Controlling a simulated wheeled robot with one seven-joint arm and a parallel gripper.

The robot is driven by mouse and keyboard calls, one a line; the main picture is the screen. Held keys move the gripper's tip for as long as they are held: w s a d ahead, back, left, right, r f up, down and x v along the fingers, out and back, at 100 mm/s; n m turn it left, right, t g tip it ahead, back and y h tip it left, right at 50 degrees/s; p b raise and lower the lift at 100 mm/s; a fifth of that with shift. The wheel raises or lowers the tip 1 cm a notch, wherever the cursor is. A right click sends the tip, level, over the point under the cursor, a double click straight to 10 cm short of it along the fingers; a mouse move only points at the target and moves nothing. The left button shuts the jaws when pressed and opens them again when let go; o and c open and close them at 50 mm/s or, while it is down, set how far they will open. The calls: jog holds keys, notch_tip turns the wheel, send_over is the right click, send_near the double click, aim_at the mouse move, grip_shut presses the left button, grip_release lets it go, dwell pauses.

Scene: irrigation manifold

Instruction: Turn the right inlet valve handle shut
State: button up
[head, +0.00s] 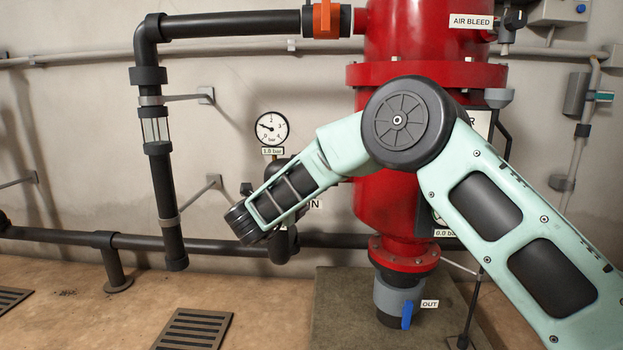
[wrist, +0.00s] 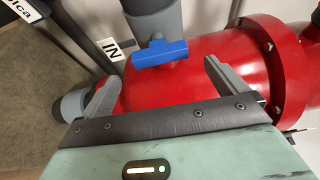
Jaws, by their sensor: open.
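A blue valve handle (wrist: 160,53) sits on a grey pipe (wrist: 152,20) beside the IN label (wrist: 111,49) in the wrist view. The handle lies crosswise to that pipe, in front of the red tank (wrist: 170,88). My gripper (wrist: 163,68) is open and empty, one finger on each side of the handle in the picture. The handle appears just beyond the fingertips; contact cannot be told. In the head view my arm covers most of the inlet, only part of the IN label (head: 314,204) shows, and I cannot make out my gripper or this handle.
The red tank stands on a slab (head: 335,315) in the head view. A blue OUT handle (head: 407,315) is below it. A black pipe (head: 60,236) runs low along the wall. An orange valve (head: 325,18) and a pressure gauge (head: 271,129) are higher up. Floor at left is open.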

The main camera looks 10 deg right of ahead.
jog(key=p+v, duration=0.2)
jog(key=v, duration=0.8)
jog(key=shift+s, duration=0.1)
